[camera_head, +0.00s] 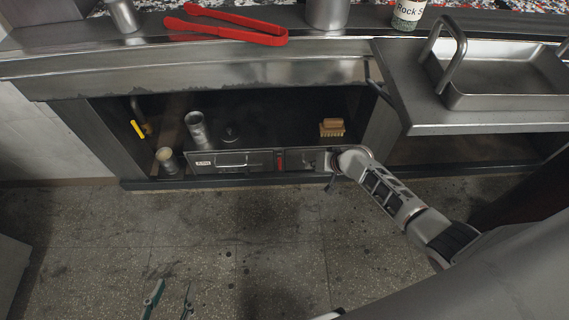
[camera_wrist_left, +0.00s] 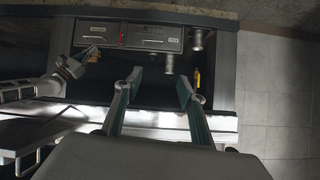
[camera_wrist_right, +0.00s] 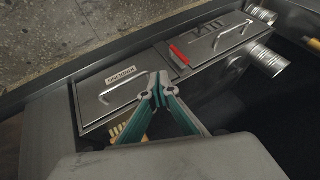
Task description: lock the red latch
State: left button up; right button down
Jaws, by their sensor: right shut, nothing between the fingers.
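The red latch (camera_head: 280,161) is a short red bar at the seam between two grey metal panels low in the cabinet. It also shows in the right wrist view (camera_wrist_right: 179,56) and, small, in the left wrist view (camera_wrist_left: 122,35). My right gripper (camera_wrist_right: 158,86) is shut and empty, beside the latch over the near edge of the smaller panel (camera_wrist_right: 92,103); in the head view its fingertips (camera_head: 331,178) are hard to make out. My left gripper (camera_wrist_left: 157,84) is open and empty, away from the latch; its fingers (camera_head: 170,300) show at the bottom of the head view.
The larger panel (camera_wrist_right: 207,52) has a wire handle. A scrub brush (camera_head: 332,127), metal cans (camera_head: 196,124) and a yellow-handled valve (camera_head: 137,129) are in the cabinet. Red tongs (camera_head: 226,27) lie on the counter above. The floor (camera_head: 230,230) in front is clear.

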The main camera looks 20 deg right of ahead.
aim_at(279, 160)
pick_arm(q)
jog(key=shift+s+f, duration=0.3)
jog(key=shift+s, duration=0.1)
pick_arm(e)
jog(key=shift+w+d+f+m, duration=0.15)
jog(key=shift+w+m, duration=0.15)
jog(key=shift+w, duration=0.6)
pick_arm(q)
jog(key=w+d+r+n+t+h+b, duration=0.1)
jog(key=d+r+n+b, duration=0.1)
jog(key=d+b, duration=0.4)
jog(key=shift+w+d+r+n+h+b, duration=0.2)
jog(key=shift+r+n+h+b, duration=0.15)
jog(key=shift+b, duration=0.35)
pick_arm(e)
jog(key=w+a+f, duration=0.6)
jog(key=w+f, duration=0.1)
jog(key=f, duration=0.1)
jog(key=shift+w, duration=0.15)
pick_arm(q)
jog(key=shift+a, duration=0.1)
